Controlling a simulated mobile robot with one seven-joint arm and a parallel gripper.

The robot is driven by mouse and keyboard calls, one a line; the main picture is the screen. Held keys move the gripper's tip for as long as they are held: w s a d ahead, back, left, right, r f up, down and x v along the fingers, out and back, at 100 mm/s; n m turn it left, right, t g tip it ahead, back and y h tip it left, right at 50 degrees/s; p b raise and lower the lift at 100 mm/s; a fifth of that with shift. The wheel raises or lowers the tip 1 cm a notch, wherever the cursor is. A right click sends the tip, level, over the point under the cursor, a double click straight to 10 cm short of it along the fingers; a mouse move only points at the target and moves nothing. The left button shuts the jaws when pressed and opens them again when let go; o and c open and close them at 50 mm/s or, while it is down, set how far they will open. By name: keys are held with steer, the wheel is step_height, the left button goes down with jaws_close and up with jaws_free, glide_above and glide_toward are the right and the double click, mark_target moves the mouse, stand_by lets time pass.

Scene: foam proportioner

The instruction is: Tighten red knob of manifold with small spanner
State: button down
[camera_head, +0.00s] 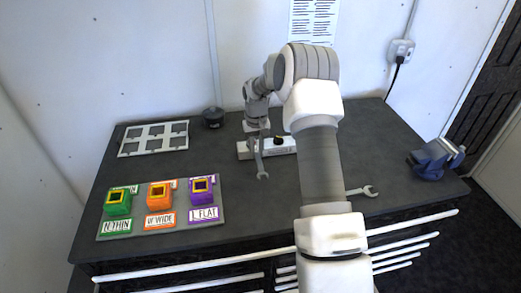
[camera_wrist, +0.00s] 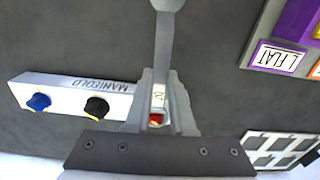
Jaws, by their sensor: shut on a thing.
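My gripper (camera_head: 257,127) is shut on a grey spanner (camera_head: 262,165), which also shows in the wrist view (camera_wrist: 164,40). The spanner's far end hangs out past the fingers, over the table in front of the manifold. The white manifold (camera_head: 282,146) lies on the table directly by my gripper (camera_wrist: 160,97). In the wrist view its blue knob (camera_wrist: 38,102) and black knob (camera_wrist: 96,107) are clear. The red knob (camera_wrist: 155,119) shows only partly between my fingers, and I cannot tell whether the spanner touches it.
A second spanner (camera_head: 364,190) lies on the table right of my arm. A board (camera_head: 150,228) with green, orange and purple holders is at front left. A white frame (camera_head: 128,148), a dark round object (camera_head: 213,117) and a blue vise (camera_head: 436,158) also stand on the table.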

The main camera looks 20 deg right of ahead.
steer(key=a+m, duration=0.1)
steer(key=w+a+m, duration=0.1)
steer(key=m, duration=0.1)
steer(key=shift+a+r+m, duration=0.1)
steer(key=shift+a+m, duration=0.15)
steer(key=shift+m, duration=0.05)
steer(key=shift+w+a+m, duration=0.1)
steer(key=shift+a+m, duration=0.1)
steer(key=shift+m, duration=0.2)
steer(key=shift+w+a+m+b, duration=0.25)
steer(key=shift+a+m+b, duration=0.15)
steer(key=shift+m, duration=0.3)
steer(key=w+a+m, duration=0.1)
steer(key=m, duration=0.2)
steer(key=shift+w+a+m+b, duration=0.3)
steer(key=shift+w+a, duration=0.1)
steer(key=shift+w+a+m, duration=0.35)
steer(key=shift+w+m, duration=0.45)
steer(key=shift+m, duration=0.4)
steer(key=shift+s+d+n+b, duration=0.35)
steer(key=shift+s+n, duration=0.3)
steer(key=shift+n, duration=0.25)
steer(key=shift+r+p, duration=1.65)
steer(key=shift+r, duration=1.25)
